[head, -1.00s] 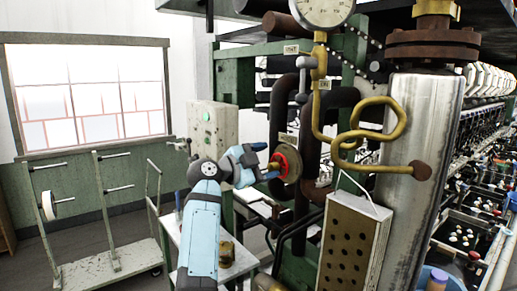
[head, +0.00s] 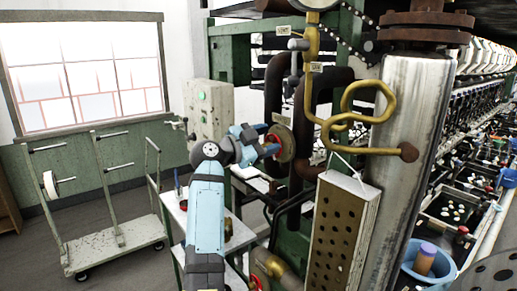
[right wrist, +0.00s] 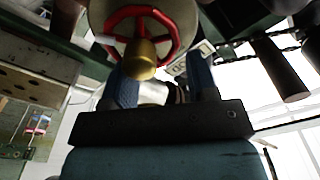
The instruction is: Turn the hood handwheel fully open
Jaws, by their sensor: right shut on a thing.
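The red handwheel (head: 277,139) sits in front of a round tan disc (head: 286,146) on the pipework, in the middle of the head view. In the right wrist view the handwheel (right wrist: 112,22) shows its red rim and spokes, with a brass hub (right wrist: 140,57) in front. My right gripper (head: 268,140) is at the handwheel, its blue fingers at the rim. In the right wrist view the gripper (right wrist: 163,80) is close below the wheel, and the exact contact is partly hidden. It is shut on the handwheel. My left gripper is not in view.
A perforated metal box (head: 338,230) and a thick steel column (head: 405,150) stand right of the wheel. A green-buttoned control box (head: 208,108) is behind my arm. A wheeled rack (head: 110,245) is at left. A blue basin (head: 428,270) is at lower right.

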